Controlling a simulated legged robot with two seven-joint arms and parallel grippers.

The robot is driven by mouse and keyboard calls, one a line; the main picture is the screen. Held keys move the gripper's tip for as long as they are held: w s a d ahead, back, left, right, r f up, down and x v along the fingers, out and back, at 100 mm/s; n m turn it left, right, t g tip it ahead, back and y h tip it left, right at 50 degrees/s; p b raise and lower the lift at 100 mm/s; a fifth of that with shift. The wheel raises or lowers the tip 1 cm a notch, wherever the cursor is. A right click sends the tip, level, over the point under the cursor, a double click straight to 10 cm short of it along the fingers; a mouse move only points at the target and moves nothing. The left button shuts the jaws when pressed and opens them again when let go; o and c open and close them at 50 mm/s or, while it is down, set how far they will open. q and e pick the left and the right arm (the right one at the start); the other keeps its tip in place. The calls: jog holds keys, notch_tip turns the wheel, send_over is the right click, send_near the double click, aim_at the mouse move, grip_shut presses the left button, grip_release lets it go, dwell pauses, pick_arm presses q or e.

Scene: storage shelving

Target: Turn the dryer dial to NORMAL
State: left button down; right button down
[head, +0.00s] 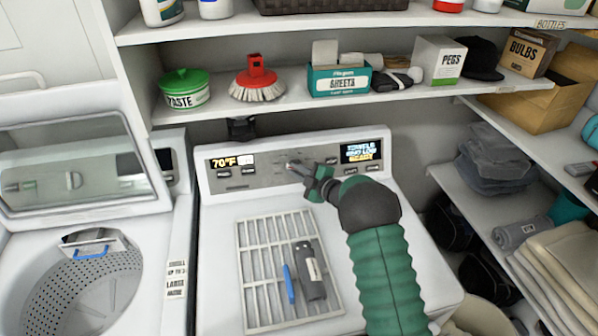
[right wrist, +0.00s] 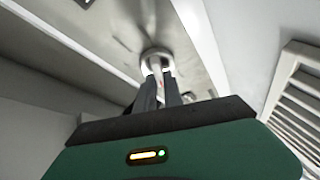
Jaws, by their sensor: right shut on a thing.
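The dryer (head: 215,215) is white, with a grey control panel (head: 250,172) along its back. The dial (right wrist: 155,58) is a round silver knob in the right wrist view. Its labels are too small or hidden to read, so I cannot tell its setting. In the head view my right gripper (head: 308,178) is at the panel's middle and partly covers the dial. In the right wrist view my right gripper (right wrist: 163,88) has its two dark fingers shut on the dial's raised grip. My left gripper is not in view.
A white rack (head: 250,232) on the dryer top holds a dark grey object (head: 310,275) and a blue stick (head: 289,284). An open washer (head: 30,260) stands left. A loaded shelf (head: 225,110) hangs above the panel; shelves with folded cloth (head: 570,255) stand right.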

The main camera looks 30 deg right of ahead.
jog(key=shift+s+d+f, duration=0.15)
jog(key=shift+d+f, duration=0.05)
jog(key=shift+f, duration=0.1)
jog(key=shift+n, duration=0.3)
jog(key=n, duration=0.1)
jog(key=n+g+p, duration=0.1)
jog(key=shift+d+r+n+g, duration=0.15)
jog(key=shift+n+g, duration=0.15)
jog(key=n+g+p, duration=0.1)
jog(key=n+p, duration=0.1)
jog(key=n, duration=0.1)
jog(key=n+g+p, duration=0.1)
jog(key=n, duration=0.1)
jog(key=shift+d+r+g, duration=0.1)
jog(key=shift+r+g, duration=0.15)
jog(key=shift+g, duration=0.05)
